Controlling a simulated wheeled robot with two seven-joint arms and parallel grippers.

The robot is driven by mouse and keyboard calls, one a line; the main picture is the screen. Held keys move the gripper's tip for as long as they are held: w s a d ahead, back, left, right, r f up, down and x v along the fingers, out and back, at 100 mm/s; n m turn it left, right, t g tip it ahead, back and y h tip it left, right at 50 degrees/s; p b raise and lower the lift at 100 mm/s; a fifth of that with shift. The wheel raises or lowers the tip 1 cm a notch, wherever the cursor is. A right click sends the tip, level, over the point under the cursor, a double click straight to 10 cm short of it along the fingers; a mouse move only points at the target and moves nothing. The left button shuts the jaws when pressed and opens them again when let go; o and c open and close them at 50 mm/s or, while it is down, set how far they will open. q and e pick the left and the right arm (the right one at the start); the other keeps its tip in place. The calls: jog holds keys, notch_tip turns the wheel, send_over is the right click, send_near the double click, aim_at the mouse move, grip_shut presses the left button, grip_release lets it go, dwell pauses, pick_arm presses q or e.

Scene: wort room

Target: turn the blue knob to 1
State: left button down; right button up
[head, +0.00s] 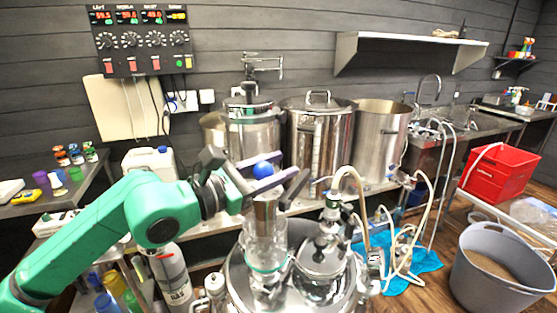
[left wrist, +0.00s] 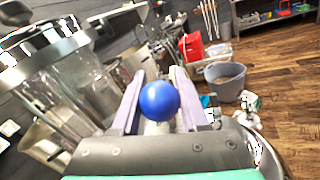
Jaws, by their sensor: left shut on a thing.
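The blue knob (head: 263,170) is a round ball above the glass and steel vessel (head: 265,230) in the middle of the head view. It also shows large in the left wrist view (left wrist: 159,101), between the two pale fingers. My left gripper (head: 272,178), on the green arm from the left, is shut on the blue knob. The knob's stem and base are mostly hidden by the fingers. I cannot make out any number mark beside the knob. My right gripper is not in view.
Large steel pots (head: 318,140) stand on the bench behind my gripper. A domed steel lid with hoses (head: 325,255) is close on the right. A control panel (head: 138,40) hangs on the wall. A grey bucket (head: 495,285) and red crate (head: 500,172) are at the right.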

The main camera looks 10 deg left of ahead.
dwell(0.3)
pick_arm(q)
jog(key=shift+c, duration=2.1)
grip_release()
jog(key=shift+s+a+f, duration=0.1)
jog(key=shift+s+a+f+b, duration=0.15)
jog(key=shift+a+b, duration=0.05)
jog(key=shift+b, duration=0.2)
jog(key=b+v, duration=1.4)
jog(key=b, duration=0.2)
jog(key=shift+s+d+r, duration=0.15)
jog(key=shift+r, duration=0.1)
